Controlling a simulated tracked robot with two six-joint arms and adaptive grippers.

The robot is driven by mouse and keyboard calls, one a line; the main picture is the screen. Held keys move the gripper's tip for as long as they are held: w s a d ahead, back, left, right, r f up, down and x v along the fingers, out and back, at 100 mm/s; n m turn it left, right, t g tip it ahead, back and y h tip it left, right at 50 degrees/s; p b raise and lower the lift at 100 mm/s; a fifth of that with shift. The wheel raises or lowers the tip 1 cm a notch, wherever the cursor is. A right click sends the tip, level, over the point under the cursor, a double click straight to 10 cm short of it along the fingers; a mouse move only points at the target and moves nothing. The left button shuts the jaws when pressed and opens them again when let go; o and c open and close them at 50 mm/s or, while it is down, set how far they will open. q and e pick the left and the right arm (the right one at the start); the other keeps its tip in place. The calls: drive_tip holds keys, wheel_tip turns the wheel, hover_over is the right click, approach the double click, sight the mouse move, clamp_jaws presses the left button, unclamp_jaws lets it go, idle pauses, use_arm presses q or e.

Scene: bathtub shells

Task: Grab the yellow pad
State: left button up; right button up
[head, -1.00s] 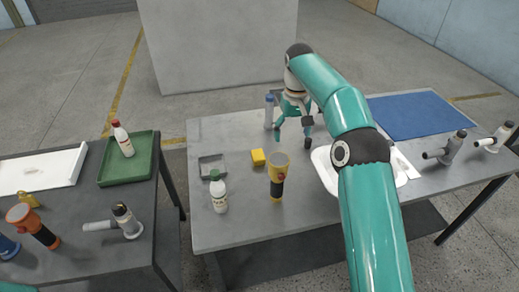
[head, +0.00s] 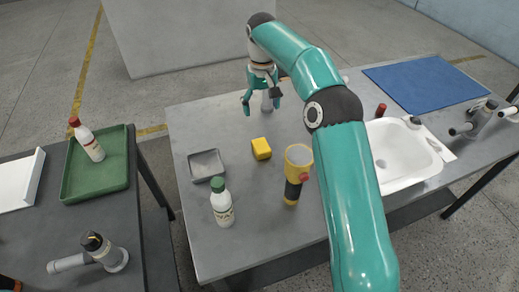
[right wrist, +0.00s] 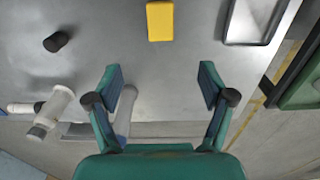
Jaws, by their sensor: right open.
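The yellow pad (head: 261,149) is a small yellow block lying on the grey table between the grey tray and the yellow flashlight. It also shows in the right wrist view (right wrist: 160,21) at the top middle, ahead of the fingers and apart from them. My right gripper (head: 262,108) is open and empty, above the table's far side, beyond the pad in the head view. In the right wrist view its two fingers (right wrist: 162,86) are spread wide, with bare table and part of a grey-white cylinder showing between them. My left gripper is not in view.
A small grey tray (head: 206,165), a green-capped bottle (head: 222,205) and a yellow flashlight (head: 297,170) stand near the pad. A white basin (head: 400,155) and blue mat (head: 425,84) are at right. A green tray (head: 97,180) with a red-capped bottle is on the left table.

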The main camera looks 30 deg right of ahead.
hover_over(261, 145)
drive_tip(key=f, duration=1.1)
drive_tip(key=shift+d+f, duration=0.1)
drive_tip(key=shift+d, duration=0.2)
drive_tip(key=shift+a+f+p, duration=0.15)
drive_tip(key=shift+f+p, duration=0.15)
drive_tip(key=shift+f, duration=1.15)
drive_tip(key=shift+a+f+p, duration=0.1)
drive_tip(key=shift+f+p, duration=0.15)
drive_tip(key=shift+f, duration=1.15)
drive_tip(key=c, duration=1)
